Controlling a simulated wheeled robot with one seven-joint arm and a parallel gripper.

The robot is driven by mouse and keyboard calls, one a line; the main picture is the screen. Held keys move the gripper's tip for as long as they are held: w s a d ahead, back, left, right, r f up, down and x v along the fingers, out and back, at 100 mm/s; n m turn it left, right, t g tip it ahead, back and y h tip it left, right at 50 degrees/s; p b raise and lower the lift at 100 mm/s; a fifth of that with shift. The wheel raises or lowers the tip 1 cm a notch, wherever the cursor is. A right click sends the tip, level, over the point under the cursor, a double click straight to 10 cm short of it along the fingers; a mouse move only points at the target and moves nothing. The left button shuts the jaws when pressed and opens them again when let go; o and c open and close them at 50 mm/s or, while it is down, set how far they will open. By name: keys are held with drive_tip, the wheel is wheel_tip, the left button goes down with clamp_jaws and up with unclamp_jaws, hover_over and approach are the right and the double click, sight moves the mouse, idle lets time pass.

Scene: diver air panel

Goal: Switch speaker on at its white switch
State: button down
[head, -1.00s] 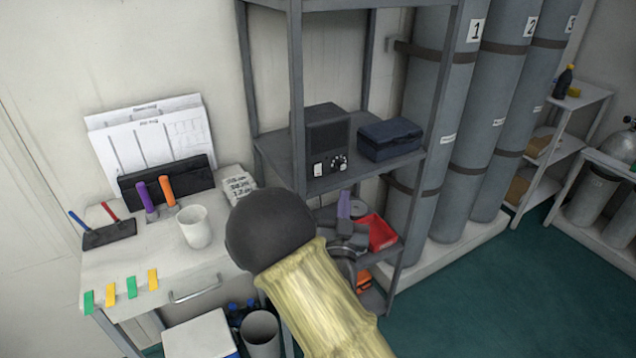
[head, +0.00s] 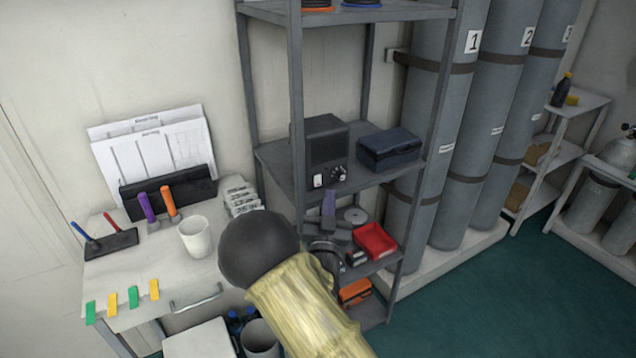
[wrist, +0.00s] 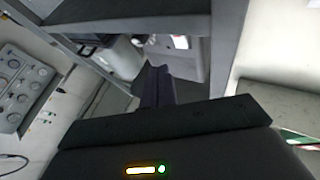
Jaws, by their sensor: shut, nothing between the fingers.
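The speaker (head: 326,143) is a dark box on the middle shelf of the grey rack in the head view. Its white switch (head: 318,181) is at the lower left of its front, beside small knobs (head: 339,174). I cannot tell the switch's position. My gripper (wrist: 156,82) shows in the wrist view as dark fingers, shut and empty.
The rack's front post (head: 296,110) stands just left of the speaker. A dark blue case (head: 390,148) sits to its right. A red tray (head: 375,241) and tools fill the shelf below. A white cup (head: 196,237) stands on the desk at left. Tall grey cylinders stand at right.

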sight(318, 180)
drive_tip(key=shift+w+a+f+b, duration=0.1)
drive_tip(key=shift+w+a+b, duration=0.15)
drive_tip(key=shift+w+a, duration=0.25)
drive_tip(key=shift+w+a+f+b, duration=0.1)
drive_tip(key=shift+w+a+b, duration=0.15)
drive_tip(key=shift+w, duration=0.4)
idle(1.2)
drive_tip(key=shift+w+a, duration=0.25)
drive_tip(key=shift+w, duration=0.1)
drive_tip(key=shift+w+a+b, duration=0.15)
drive_tip(key=shift+w+b, duration=0.1)
drive_tip(key=shift+b, duration=0.15)
idle(0.5)
drive_tip(key=shift+s, duration=0.1)
drive_tip(key=shift+s+d, duration=0.4)
drive_tip(key=shift+s, duration=0.1)
drive_tip(key=shift+s, duration=0.1)
